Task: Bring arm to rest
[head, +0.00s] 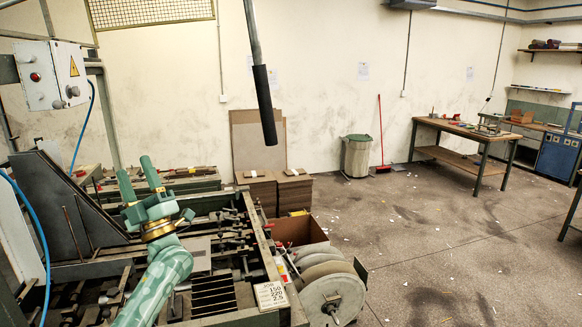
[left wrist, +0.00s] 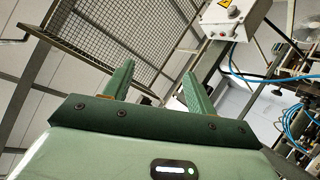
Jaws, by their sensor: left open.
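My left arm (head: 165,278) reaches up from the bottom of the head view, over the greyboard feeder (head: 262,262). My left gripper (head: 133,168) is at its end, with two green fingers pointing up and apart. Nothing is between them. In the left wrist view the same gripper (left wrist: 157,72) shows its two fingers spread and empty, with wire mesh and pale wall behind them. The gripper appears above the machine's bed, and I cannot tell its exact height. My right arm and right gripper are in neither view.
A grey control box (head: 52,76) with a red button is at upper left, also in the left wrist view (left wrist: 236,18). A dark slanted plate (head: 68,200) stands left of the gripper. A black-sleeved pole (head: 264,105) hangs at centre. Open floor (head: 440,240) lies to the right.

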